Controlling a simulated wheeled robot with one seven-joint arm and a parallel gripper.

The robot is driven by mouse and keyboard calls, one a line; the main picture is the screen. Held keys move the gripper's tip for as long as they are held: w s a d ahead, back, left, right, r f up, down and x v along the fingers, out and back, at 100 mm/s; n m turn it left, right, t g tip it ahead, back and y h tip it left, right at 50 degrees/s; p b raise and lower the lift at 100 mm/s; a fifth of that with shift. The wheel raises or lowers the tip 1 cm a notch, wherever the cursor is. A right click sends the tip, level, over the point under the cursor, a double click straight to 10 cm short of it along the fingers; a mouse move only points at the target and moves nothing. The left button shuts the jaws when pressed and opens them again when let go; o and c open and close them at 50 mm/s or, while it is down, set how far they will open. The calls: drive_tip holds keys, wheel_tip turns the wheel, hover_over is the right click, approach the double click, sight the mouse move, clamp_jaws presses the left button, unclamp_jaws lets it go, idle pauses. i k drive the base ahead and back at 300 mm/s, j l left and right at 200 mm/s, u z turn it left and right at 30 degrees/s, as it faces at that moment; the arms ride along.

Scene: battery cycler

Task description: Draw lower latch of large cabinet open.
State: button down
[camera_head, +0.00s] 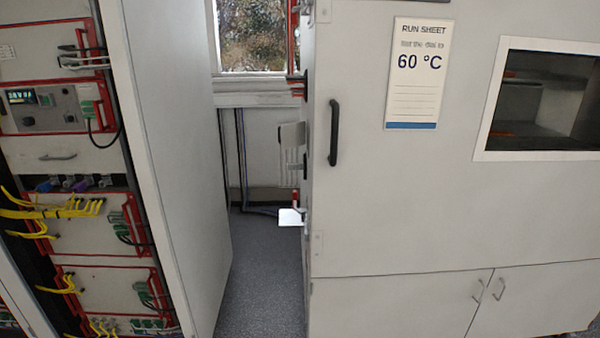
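The large cabinet (400,215) is pale grey and fills the right half of the head view. Its front door has an upright black handle (334,133) near the left edge, and the door looks shut. Small dark fittings show along the cabinet's left edge, one higher (304,86) and one lower (305,166). A small red piece (295,198) sits below them by the same edge. I cannot tell which of these is the lower latch, as that side is seen almost edge-on. My gripper is not in view.
A rack (167,150) with red-framed units and yellow cables (50,209) stands at the left. A narrow strip of grey floor (262,265) lies between rack and cabinet. A grey box (291,150) and a bright white plate (290,217) show beside the cabinet's left edge.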

sight(294, 192)
drive_tip(key=i+j, duration=0.2)
drive_tip(key=i, duration=0.3)
drive_tip(key=i+j, duration=0.15)
drive_tip(key=i, duration=0.3)
drive_tip(key=i+j, duration=0.2)
drive_tip(key=i, duration=0.3)
drive_tip(key=i+j, duration=0.2)
drive_tip(key=i, duration=0.3)
drive_tip(key=i+j, duration=0.2)
drive_tip(key=i, duration=0.3)
